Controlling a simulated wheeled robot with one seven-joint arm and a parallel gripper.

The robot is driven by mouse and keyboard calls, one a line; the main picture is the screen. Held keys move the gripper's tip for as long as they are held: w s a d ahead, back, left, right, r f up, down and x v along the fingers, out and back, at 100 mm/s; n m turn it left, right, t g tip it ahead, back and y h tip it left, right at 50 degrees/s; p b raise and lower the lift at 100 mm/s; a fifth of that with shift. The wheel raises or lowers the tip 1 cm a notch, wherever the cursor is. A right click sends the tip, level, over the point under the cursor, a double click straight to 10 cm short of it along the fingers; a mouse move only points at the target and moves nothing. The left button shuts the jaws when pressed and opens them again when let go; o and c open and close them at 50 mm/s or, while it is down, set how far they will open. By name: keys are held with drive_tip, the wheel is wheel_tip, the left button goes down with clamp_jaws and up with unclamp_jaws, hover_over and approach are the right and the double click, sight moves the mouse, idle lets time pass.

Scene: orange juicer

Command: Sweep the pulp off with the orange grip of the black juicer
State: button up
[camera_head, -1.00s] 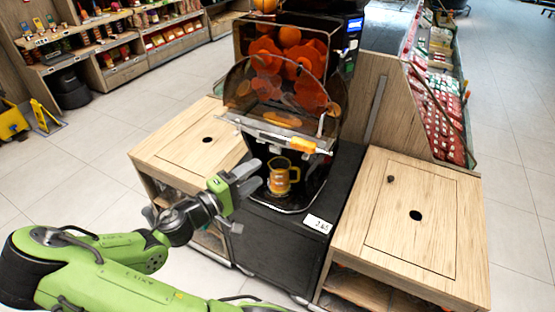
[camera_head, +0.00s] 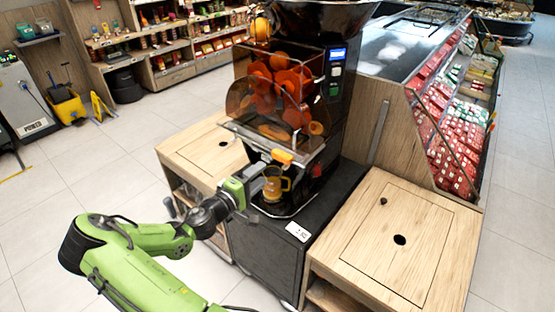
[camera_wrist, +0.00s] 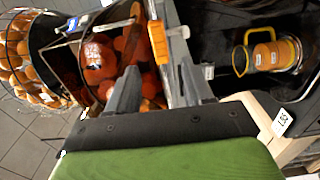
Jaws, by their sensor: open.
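The black juicer (camera_head: 335,110) stands in the middle of the head view, with oranges behind its clear cover. Its orange grip (camera_head: 281,156) sticks out at the front, below the cover. My gripper (camera_head: 262,180) is open, below and to the left of the grip in the head view, in front of the mug. No pulp can be told apart clearly.
A yellow-orange mug (camera_head: 274,186) stands in the juicer's lower bay, close to my fingers; it also shows in the wrist view (camera_wrist: 268,56). Wooden counters flank the juicer on the left (camera_head: 200,150) and right (camera_head: 430,215). Open floor (camera_head: 100,165) lies to the left.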

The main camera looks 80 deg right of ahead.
sight(279, 159)
drive_tip(key=p+x, duration=0.1)
drive_tip(key=x, duration=0.8)
drive_tip(key=shift+s+d, duration=0.1)
drive_tip(key=shift+s, duration=0.05)
drive_tip(key=shift+c, duration=0.5)
clamp_jaws()
